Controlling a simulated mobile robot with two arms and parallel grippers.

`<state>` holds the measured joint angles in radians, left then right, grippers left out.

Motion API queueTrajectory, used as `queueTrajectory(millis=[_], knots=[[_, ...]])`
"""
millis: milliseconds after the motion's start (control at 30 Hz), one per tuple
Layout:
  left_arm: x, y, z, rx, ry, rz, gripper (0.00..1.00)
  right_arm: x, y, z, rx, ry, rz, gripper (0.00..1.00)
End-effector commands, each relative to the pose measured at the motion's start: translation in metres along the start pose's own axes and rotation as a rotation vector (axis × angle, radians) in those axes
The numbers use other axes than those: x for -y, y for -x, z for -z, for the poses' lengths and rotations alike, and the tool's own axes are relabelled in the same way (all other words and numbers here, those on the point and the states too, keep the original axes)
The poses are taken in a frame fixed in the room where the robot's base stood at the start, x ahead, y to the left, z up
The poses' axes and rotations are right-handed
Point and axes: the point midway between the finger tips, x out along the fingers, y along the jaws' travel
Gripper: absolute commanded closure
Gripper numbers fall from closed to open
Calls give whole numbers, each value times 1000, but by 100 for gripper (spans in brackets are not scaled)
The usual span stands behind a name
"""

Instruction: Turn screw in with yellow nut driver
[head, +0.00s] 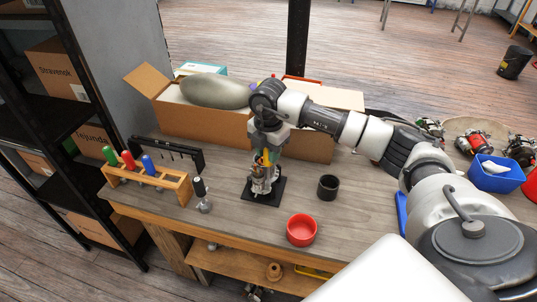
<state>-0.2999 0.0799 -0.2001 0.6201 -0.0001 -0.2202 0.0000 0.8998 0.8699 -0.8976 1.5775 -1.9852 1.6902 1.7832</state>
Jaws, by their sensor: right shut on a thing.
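My right gripper (267,148) points down over the middle of the workbench. It is shut on the yellow nut driver (265,158), of which only a small yellow part shows between the fingers. The nut driver is roughly upright, right above a grey metal alternator part (262,182) on a black base plate (277,194). The screw is too small or hidden to make out, so I cannot tell whether the driver touches it. My left gripper is not in view.
A wooden rack (150,181) with green, red and blue handled drivers stands at the left. A black-handled tool (199,187) is beside it. An open cardboard box (200,118) is behind.

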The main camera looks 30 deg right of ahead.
Motion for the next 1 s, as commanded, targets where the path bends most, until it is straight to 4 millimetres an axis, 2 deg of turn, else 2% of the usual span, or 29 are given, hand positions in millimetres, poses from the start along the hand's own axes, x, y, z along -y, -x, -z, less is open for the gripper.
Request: queueTrajectory(millis=[300, 667, 1000], knots=[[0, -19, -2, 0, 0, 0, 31, 0, -2, 0, 2, 471, -1, 93], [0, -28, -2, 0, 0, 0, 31, 0, -1, 0, 2, 751, 0, 93], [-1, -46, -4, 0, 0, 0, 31, -1, -2, 0, 3, 1254, 0, 93]])
